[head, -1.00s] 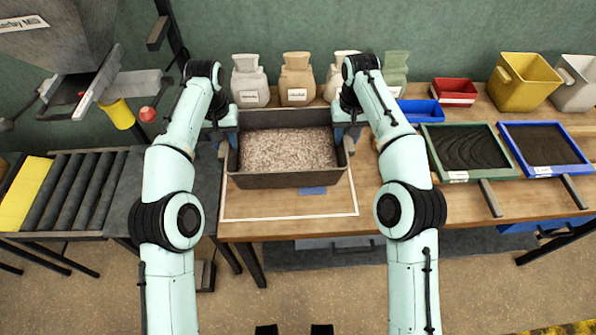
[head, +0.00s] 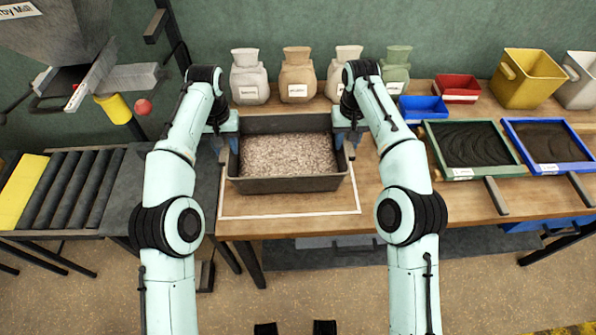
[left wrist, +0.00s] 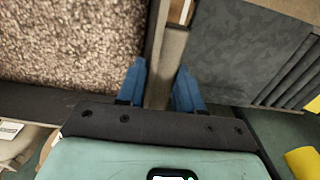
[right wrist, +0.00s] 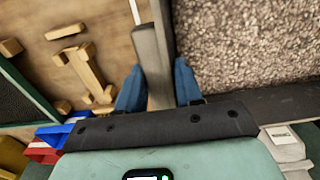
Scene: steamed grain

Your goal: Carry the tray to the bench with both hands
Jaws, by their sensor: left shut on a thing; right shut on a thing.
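The tray (head: 290,186) is a dark grey, deep rectangular box filled with pale brown grain (head: 288,154). It is level over the wooden bench (head: 390,205), within the white outline (head: 300,215); I cannot tell whether it touches the top. My left gripper (head: 222,142) is shut on the tray's left grip, and its blue fingers straddle this bar in the left wrist view (left wrist: 160,82). My right gripper (head: 347,140) is shut on the right grip, with fingers on both sides in the right wrist view (right wrist: 157,82). The tray's underside is hidden.
Several sacks (head: 298,75) stand behind the tray along the wall. A blue bin (head: 423,108), a red bin (head: 458,90) and a green-framed sieve (head: 468,147) lie to the right. A roller conveyor (head: 75,190) is at left. Clear bench shows in front of the tray.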

